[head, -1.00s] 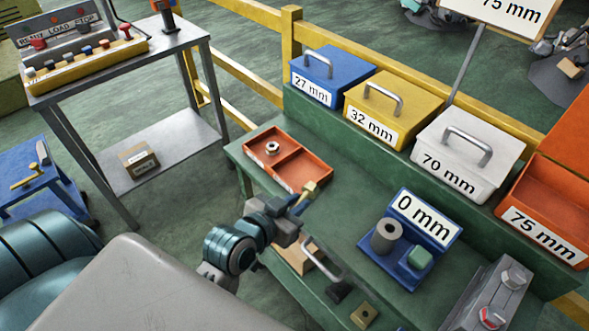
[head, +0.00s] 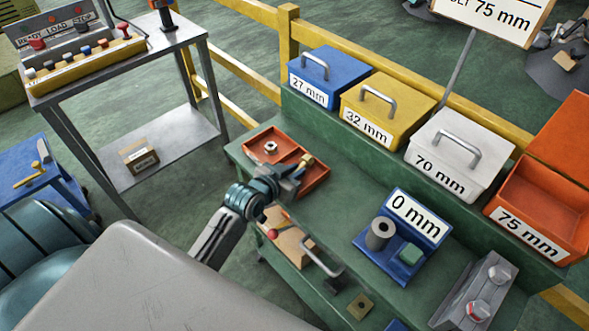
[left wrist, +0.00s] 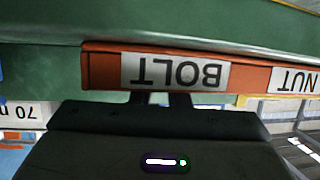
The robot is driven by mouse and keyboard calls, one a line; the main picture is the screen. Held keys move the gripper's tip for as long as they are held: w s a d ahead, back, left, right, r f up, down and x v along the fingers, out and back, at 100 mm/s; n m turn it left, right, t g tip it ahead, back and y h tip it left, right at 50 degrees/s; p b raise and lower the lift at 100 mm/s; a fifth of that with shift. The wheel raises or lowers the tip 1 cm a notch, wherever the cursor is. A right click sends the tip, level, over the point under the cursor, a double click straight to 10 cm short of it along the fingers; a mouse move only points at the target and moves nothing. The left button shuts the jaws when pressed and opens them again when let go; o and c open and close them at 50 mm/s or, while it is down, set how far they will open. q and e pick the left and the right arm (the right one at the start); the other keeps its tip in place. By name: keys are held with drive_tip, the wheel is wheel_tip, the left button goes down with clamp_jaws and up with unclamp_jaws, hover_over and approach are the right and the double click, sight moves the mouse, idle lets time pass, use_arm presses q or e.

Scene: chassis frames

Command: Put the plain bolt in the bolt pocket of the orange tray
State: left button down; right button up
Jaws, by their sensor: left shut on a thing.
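The orange tray (head: 319,177) lies on the green bench, with two pockets side by side. A nut (head: 271,147) sits in its left pocket. My left gripper (head: 293,172) is shut on the brass-coloured plain bolt (head: 306,160), whose head shows over the right pocket. I cannot tell if the bolt touches the tray. In the left wrist view, the tray's front wall (left wrist: 101,70) carries upside-down BOLT (left wrist: 175,71) and NUT (left wrist: 295,80) labels. The gripper's fingers (left wrist: 165,98) are before the BOLT label; the bolt is hidden there. My right gripper is out of view.
Blue (head: 318,83), yellow (head: 385,108) and white (head: 455,158) lidded boxes and an open orange box (head: 540,212) line the back ledge. A blue 0 mm stand (head: 402,263) holds a grey cylinder and green block. The bench between tray and stand is clear.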

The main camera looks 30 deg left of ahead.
use_arm(q)
drive_tip(key=c, duration=1.4)
unclamp_jaws()
drive_tip(key=b+v, duration=0.1)
drive_tip(key=v, duration=1.1)
drive_tip(key=shift+d, duration=0.1)
